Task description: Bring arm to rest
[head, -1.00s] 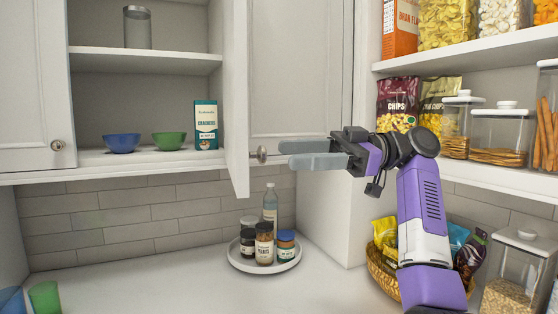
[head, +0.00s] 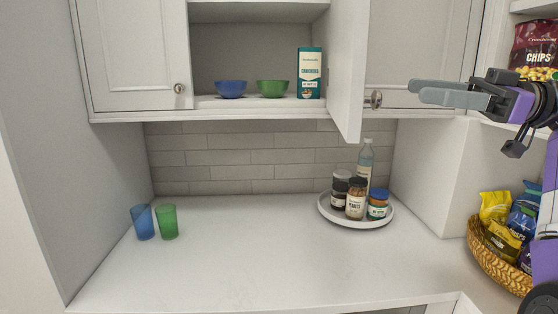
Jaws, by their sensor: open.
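My gripper (head: 424,92) is at the right of the head view, level with the lower edge of the upper cabinets. Its grey fingers point left and hold nothing. The fingertips appear just right of the round knob (head: 376,99) near the open cabinet door (head: 347,70); I cannot tell whether they touch anything. My arm runs down along the right edge of the picture and is partly cut off.
The open cabinet holds a blue bowl (head: 230,89), a green bowl (head: 272,88) and a crackers box (head: 310,73). Below are a round tray (head: 328,212) with jars and a bottle (head: 365,165), blue (head: 142,222) and green (head: 168,222) cups, and a snack basket (head: 485,262). The middle counter is clear.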

